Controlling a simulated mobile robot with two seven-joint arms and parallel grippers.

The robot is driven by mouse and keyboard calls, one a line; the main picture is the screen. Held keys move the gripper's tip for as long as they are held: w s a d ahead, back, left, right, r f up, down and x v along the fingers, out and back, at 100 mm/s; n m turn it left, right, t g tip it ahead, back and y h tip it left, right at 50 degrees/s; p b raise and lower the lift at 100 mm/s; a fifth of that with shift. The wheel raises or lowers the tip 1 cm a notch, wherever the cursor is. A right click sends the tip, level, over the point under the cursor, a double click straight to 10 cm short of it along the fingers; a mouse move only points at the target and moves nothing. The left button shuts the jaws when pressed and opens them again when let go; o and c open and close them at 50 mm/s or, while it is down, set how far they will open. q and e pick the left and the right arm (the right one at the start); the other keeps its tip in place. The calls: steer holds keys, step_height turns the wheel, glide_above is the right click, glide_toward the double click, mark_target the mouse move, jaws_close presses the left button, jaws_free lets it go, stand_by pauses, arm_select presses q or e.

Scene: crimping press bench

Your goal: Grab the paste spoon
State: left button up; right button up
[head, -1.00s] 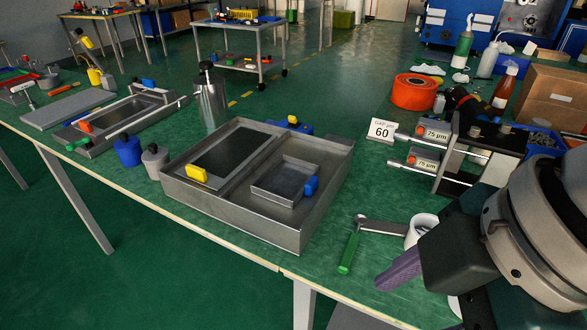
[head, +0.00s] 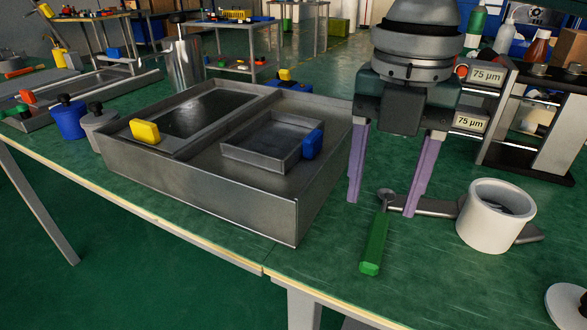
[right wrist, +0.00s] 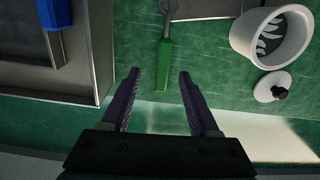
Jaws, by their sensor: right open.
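The paste spoon (head: 374,243) has a green handle and a small metal bowl. It lies on the green bench top, handle toward the bench's front edge; in the right wrist view its handle (right wrist: 163,66) shows too. My right gripper (head: 382,207) points down, open and empty, with purple fingers on either side of the spoon's bowl end in the head view. In the right wrist view the fingertips (right wrist: 159,72) flank the handle's near end. I cannot tell how high they are above the bench. My left gripper is not in view.
A metal tray (head: 225,195) stands close left of the gripper. A white pot (head: 494,218) stands to the right, near a flat metal tool (head: 437,208) beside the spoon. A white lid (right wrist: 272,87) lies near the pot. A gauge block stand (head: 528,160) is behind.

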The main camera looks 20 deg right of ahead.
mark_target(379, 229)
steer(key=f, duration=0.1)
steer(key=f+b, duration=0.1)
steer(key=f, duration=0.2)
steer(key=shift+s+d+f, duration=0.2)
steer(key=shift+d, duration=0.1)
steer(key=shift+f+b, duration=0.3)
steer(key=shift+f, duration=0.05)
jaws_close()
